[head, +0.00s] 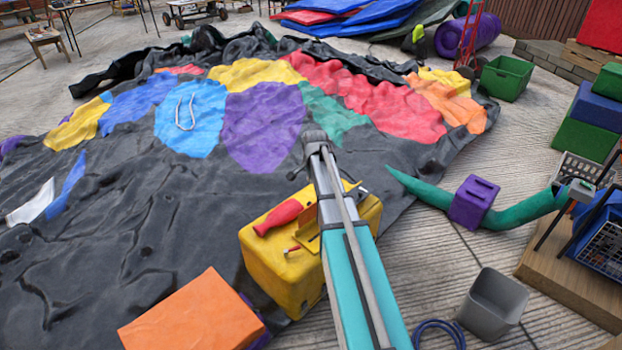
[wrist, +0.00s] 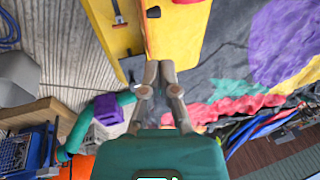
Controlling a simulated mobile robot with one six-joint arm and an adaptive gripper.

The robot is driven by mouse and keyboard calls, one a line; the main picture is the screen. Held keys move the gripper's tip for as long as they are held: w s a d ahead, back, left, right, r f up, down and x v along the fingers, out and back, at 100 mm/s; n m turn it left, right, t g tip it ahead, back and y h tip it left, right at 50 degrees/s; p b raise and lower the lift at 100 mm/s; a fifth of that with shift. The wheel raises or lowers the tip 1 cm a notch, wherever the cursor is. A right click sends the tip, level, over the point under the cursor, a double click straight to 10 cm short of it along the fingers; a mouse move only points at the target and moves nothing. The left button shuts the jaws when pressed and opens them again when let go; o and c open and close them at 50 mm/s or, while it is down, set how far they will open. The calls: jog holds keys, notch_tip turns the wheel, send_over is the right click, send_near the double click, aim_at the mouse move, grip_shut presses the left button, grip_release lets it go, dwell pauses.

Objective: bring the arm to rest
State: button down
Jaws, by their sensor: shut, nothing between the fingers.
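My gripper (wrist: 160,68) shows in the wrist view with its two fingers together at the tips and nothing between them. Its fingertips overlap the lower edge of the yellow block (wrist: 178,35) in that picture; I cannot tell the gap in depth. In the head view my arm (head: 345,230) reaches forward past the right part of the yellow block (head: 262,255). My gripper cannot be clearly made out there.
A red-handled tool (head: 278,217) lies on the yellow block. An orange block (head: 192,312) stands left of it on the deflated castle (head: 110,245). A purple block (head: 473,202) sits around a green tube (head: 425,190). A grey bin (head: 492,303) stands right, beside open paving.

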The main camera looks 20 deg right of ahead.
dwell(0.3)
jog(key=s+a+n+g, duration=0.3)
jog(key=s+a+n, duration=1.1)
jog(key=s+a, duration=0.9)
notch_tip(320, 180, up, 27)
jog(key=d+p, duration=0.1)
jog(key=p, duration=2.6)
jog(key=shift+s+y+p, duration=0.25)
jog(key=shift+y+p, duration=0.15)
jog(key=shift+d, duration=0.15)
